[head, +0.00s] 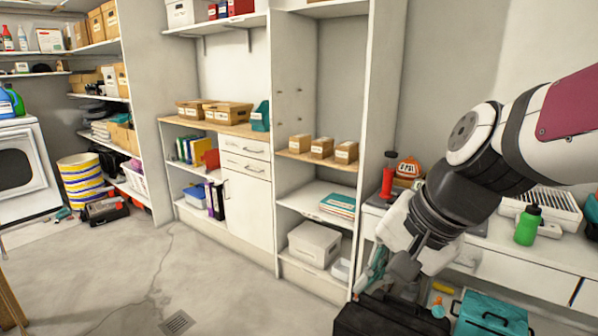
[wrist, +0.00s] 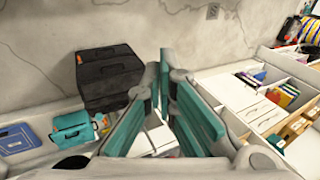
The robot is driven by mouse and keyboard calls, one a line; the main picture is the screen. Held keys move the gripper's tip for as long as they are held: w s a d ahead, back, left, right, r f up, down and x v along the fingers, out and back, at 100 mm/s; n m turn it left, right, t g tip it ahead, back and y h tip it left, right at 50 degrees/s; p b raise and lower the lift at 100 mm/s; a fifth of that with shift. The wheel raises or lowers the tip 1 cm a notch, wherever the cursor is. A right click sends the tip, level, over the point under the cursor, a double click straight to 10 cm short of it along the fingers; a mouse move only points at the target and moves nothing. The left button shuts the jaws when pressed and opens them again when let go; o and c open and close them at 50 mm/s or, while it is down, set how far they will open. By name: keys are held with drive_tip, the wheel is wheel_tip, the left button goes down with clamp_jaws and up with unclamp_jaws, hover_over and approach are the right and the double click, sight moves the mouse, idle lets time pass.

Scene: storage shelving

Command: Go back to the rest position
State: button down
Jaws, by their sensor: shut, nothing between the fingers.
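My gripper (head: 376,272) is at the lower right of the head view, at the end of my bent arm, pointing down. It hangs above and in front of a black case on the floor (head: 390,318). In the wrist view my gripper (wrist: 172,72) shows its teal finger pads, and it is shut with nothing held. The black case also shows in the wrist view (wrist: 108,75), left of the fingers.
A teal toolbox (head: 490,315) stands right of the black case. A desk (head: 545,250) with a green bottle (head: 527,226) is at the right. Shelving (head: 315,160) lines the wall. The concrete floor (head: 130,265) at left is mostly clear.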

drive_tip(key=s+d+f+n+g+h, duration=0.1)
drive_tip(key=s+d+n+h, duration=0.3)
drive_tip(key=s, duration=0.6)
drive_tip(key=s+d+f+n+g, duration=0.1)
drive_tip(key=s+d+n+g, duration=0.3)
drive_tip(key=s, duration=0.6)
wheel_tip(320, 180, up, 18)
drive_tip(key=m+t+p, duration=0.1)
drive_tip(key=t+p, duration=0.4)
drive_tip(key=p, duration=1.1)
drive_tip(key=shift+s+d, duration=0.15)
drive_tip(key=shift+d, duration=0.25)
